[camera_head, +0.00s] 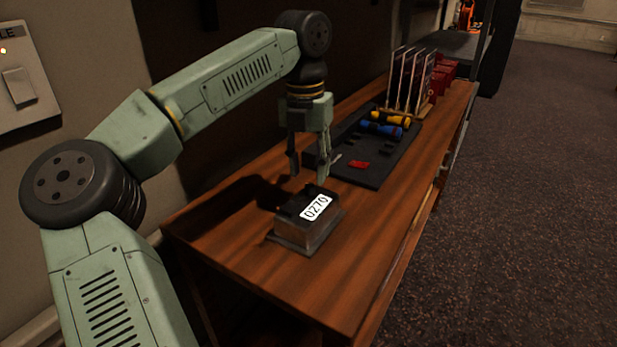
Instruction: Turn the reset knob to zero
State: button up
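A small dark metal box (303,236) stands near the front end of the wooden desk. Its white display (316,207) reads 0270. I cannot make out the reset knob; the box's far side and part of its top are dark or hidden. My gripper (308,177) points down just above the far edge of the box. Its two fingers are spread apart with nothing seen between them. I cannot tell whether the fingertips touch the box.
Behind the box on the desk (240,245) lies a black tray (372,179) with a red piece (358,164) and blue (382,129) and yellow (390,118) cylinders. A rack of upright panels (410,82) and red items (444,75) stand farther back. The desk's front end is clear.

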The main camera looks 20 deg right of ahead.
aim_at(309, 185)
jog(key=shift+f, duration=1.7)
jog(key=shift+s, duration=0.1)
grip_shut()
